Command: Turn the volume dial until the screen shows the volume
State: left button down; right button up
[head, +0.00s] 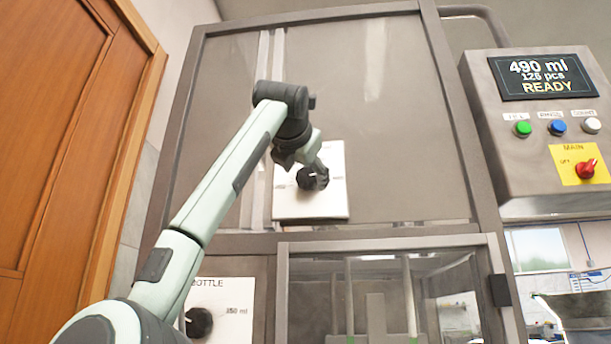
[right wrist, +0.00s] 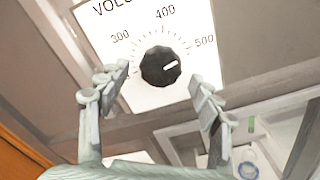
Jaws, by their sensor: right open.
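The black volume dial (head: 305,179) sits on a white plate (head: 310,208) on the grey machine front. In the right wrist view the dial (right wrist: 160,66) has a white mark pointing right and slightly up, toward the 500 side of its scale. My right gripper (head: 318,172) is at the dial. In the right wrist view its open fingers (right wrist: 155,88) stand left and right of the dial, with gaps to it. The screen (head: 543,76) reads 490 ml, 125 pcs, READY. My left gripper is not in view.
A bottle dial (head: 198,322) is on a lower plate, partly behind my arm. The control box carries green, blue and white buttons (head: 558,127) and a red main switch (head: 585,169). A clear-fronted compartment (head: 390,248) is below. A wooden door (head: 50,130) is at left.

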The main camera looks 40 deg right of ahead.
jog(key=v, duration=1)
jog(key=shift+a, duration=0.2)
jog(key=shift+s, duration=0.1)
jog(key=x, duration=1.2)
